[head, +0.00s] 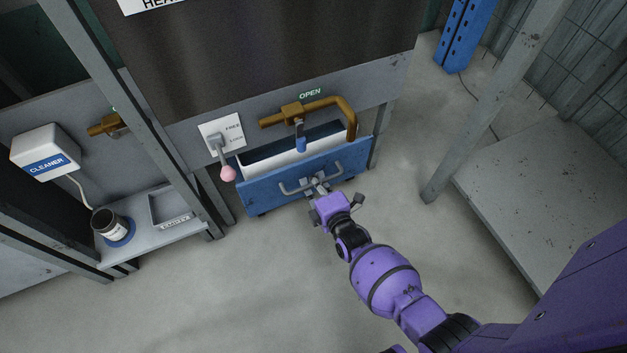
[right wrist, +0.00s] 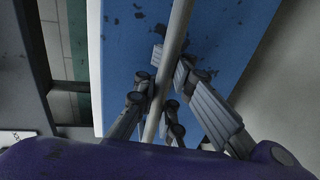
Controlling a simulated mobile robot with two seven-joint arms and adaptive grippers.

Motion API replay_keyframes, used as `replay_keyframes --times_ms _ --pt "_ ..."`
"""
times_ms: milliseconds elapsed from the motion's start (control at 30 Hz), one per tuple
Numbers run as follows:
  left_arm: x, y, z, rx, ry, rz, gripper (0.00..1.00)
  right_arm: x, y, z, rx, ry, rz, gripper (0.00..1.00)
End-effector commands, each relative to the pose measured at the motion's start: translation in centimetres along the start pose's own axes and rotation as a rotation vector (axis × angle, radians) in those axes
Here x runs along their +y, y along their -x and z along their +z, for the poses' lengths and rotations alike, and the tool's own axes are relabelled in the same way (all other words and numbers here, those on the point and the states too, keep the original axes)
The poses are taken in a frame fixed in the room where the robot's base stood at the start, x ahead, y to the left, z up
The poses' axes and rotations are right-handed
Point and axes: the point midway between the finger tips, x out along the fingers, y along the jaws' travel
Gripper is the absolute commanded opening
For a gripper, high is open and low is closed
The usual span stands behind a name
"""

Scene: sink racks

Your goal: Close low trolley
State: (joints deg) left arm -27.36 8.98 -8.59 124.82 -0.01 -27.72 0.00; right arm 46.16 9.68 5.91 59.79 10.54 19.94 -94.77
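The low trolley (head: 265,195) is a blue box with a worn front panel and a white inside, low beneath the dark cabinet. Its open top shows in front of the cabinet, so it stands at least partly out. A grey bar handle (head: 291,191) is on its front. My right gripper (head: 318,186) is at the handle's middle. In the right wrist view, the gripper's fingers (right wrist: 168,75) lie on both sides of the handle bar (right wrist: 177,30), close against it, with the blue panel (right wrist: 130,60) behind. My left gripper is not in view.
A lever with a pink knob (head: 228,174) and a brass pipe with a valve (head: 295,113) are just above the trolley. A shelf with a tray (head: 172,207) and a can (head: 108,226) is at left. A grey platform (head: 540,185) is at right. The floor in front is clear.

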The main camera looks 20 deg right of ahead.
Motion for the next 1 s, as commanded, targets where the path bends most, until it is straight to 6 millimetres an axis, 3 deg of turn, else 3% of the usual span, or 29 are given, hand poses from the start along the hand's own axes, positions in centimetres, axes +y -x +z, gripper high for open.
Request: replay_keyframes --times_ms 33,233,633,767,1000 --pt "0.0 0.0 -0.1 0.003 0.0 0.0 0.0 0.9 -0.3 -0.1 0.001 0.001 0.019 0.02" --pt "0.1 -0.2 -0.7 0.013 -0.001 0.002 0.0 0.7 -0.2 -0.1 0.001 0.001 0.015 0.28" --pt "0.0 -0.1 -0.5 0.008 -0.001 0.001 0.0 0.2 0.5 0.0 0.0 0.0 0.006 0.29" --pt "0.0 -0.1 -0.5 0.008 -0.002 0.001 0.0 0.1 2.4 0.0 0.0 0.0 0.005 0.29" --pt "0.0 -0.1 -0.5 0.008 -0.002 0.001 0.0 0.1 7.6 0.0 -0.001 0.0 0.005 0.29"
